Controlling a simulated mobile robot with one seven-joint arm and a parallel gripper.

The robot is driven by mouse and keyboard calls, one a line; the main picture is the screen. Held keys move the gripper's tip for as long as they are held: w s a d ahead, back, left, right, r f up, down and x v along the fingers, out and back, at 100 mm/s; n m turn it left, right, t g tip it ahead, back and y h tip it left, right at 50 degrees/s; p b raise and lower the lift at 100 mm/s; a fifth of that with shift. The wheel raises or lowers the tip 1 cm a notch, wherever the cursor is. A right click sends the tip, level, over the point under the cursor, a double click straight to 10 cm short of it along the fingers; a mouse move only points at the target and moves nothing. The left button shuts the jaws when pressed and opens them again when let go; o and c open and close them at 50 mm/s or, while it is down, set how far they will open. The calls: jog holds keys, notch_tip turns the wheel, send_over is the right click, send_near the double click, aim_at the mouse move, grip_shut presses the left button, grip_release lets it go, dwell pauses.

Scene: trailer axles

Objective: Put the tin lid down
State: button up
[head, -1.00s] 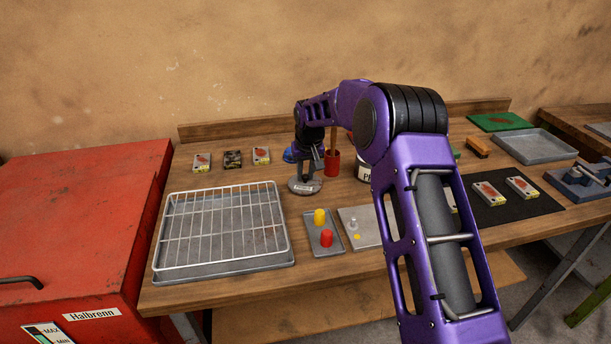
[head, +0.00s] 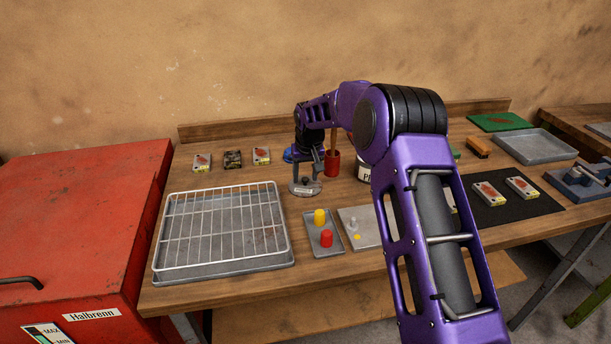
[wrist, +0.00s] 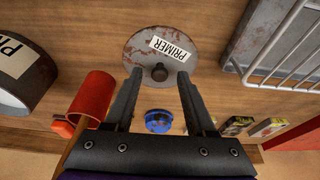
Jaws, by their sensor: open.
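The tin lid (head: 306,191) is a grey, rust-stained disc with a PRIMER label and a dark centre knob. It lies flat on the wooden bench, right of the wire rack. In the wrist view the lid (wrist: 142,58) is ahead of my gripper (wrist: 159,77), with its knob between the fingertips. My gripper (head: 306,178) is open and just above the lid, with a gap on either side of the knob. The paint tin (head: 363,171) stands to the right, partly hidden by my arm; it also shows in the wrist view (wrist: 22,72).
A red cup (head: 332,165) holding a wooden handle stands close behind the lid. A blue object (wrist: 158,121) is nearby. The wire rack on its tray (head: 277,259) is at left. A small tray with yellow and red pieces (head: 325,247) is in front.

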jog(key=a+v, duration=0.1)
jog(key=v, duration=1)
jog(key=shift+s+d+r, duration=0.2)
jog(key=shift+d+r, duration=0.15)
jog(key=shift+d, duration=0.15)
